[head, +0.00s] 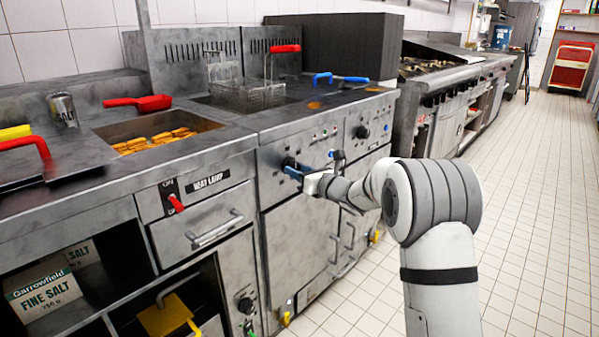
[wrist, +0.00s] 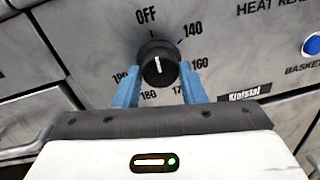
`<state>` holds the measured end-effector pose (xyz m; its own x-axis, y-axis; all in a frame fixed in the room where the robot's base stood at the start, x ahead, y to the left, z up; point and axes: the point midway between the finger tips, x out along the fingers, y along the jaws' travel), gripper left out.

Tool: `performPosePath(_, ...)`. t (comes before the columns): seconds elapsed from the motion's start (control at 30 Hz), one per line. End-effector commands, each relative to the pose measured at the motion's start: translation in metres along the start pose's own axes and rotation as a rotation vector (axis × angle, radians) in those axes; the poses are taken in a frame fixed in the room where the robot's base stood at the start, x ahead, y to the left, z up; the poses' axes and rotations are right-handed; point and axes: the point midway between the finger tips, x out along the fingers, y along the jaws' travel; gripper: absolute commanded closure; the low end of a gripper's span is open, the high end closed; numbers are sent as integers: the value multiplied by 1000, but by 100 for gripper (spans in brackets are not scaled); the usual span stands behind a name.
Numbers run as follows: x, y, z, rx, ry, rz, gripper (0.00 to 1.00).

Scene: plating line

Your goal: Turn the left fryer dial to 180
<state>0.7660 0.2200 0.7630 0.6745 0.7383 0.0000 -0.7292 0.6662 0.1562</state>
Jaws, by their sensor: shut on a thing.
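The left fryer dial (wrist: 160,68) is a black round knob in the wrist view, with marks for OFF, 140, 160, 170, 180 and 190 around it. Its white line points up, roughly toward OFF. My gripper (wrist: 157,88) has its blue fingers on either side of the knob, shut on it. The 180 mark (wrist: 148,95) lies below the knob, partly beside the left finger. In the head view my gripper (head: 292,170) is at the left fryer's front panel (head: 322,141), and covers most of the dial.
A second dial (head: 362,132) is on the panel to the right. A blue button (wrist: 312,45) lies right of the knob. A fryer basket (head: 246,95) with a red handle stands above, and a blue-handled one (head: 340,78) beside it. The tiled floor (head: 530,200) is clear.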

Motion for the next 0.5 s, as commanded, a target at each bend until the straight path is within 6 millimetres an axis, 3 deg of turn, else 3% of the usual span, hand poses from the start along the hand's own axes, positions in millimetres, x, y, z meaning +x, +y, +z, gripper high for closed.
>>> performPosePath(0.1,0,0,0,0,0,-1,86)
performPosePath(0.5,-1,0,0,83,6,-2,86)
